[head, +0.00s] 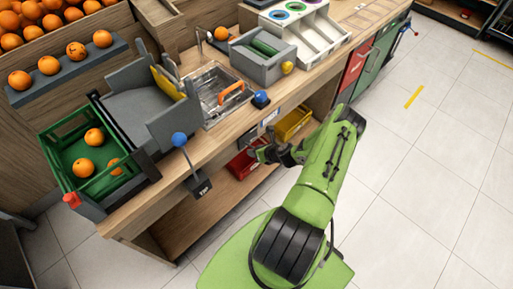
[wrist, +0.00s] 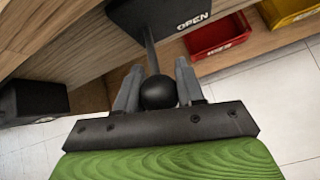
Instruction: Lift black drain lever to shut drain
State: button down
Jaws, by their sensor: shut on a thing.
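The black drain lever has a round black ball knob (wrist: 158,92) on a thin rod. The rod runs up to a dark plate marked OPEN (wrist: 165,15) on the counter front. My gripper (wrist: 157,85) is shut on the knob, with one grey finger on each side of it. In the head view my gripper (head: 268,153) is at the counter's front edge, below the sink (head: 208,76). The lever is too small and too covered by my gripper to make out there. The drain itself cannot be made out.
A red bin (wrist: 217,36) and a yellow bin (wrist: 290,12) sit on the shelf under the counter. A blue-knobbed lever (head: 180,140) with a TIP plate (head: 199,187) is to the left. A blue button (head: 261,98) is on the counter edge. The tiled floor at right is clear.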

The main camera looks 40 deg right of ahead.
jog(key=shift+r+g+p, duration=0.2)
jog(key=shift+g+p, duration=0.1)
jog(key=c, duration=0.7)
grip_release()
jog(key=p+v, duration=0.1)
jog(key=v, duration=1.4)
jog(key=shift+s+a+r, duration=0.15)
jog(key=shift+s+r, duration=0.1)
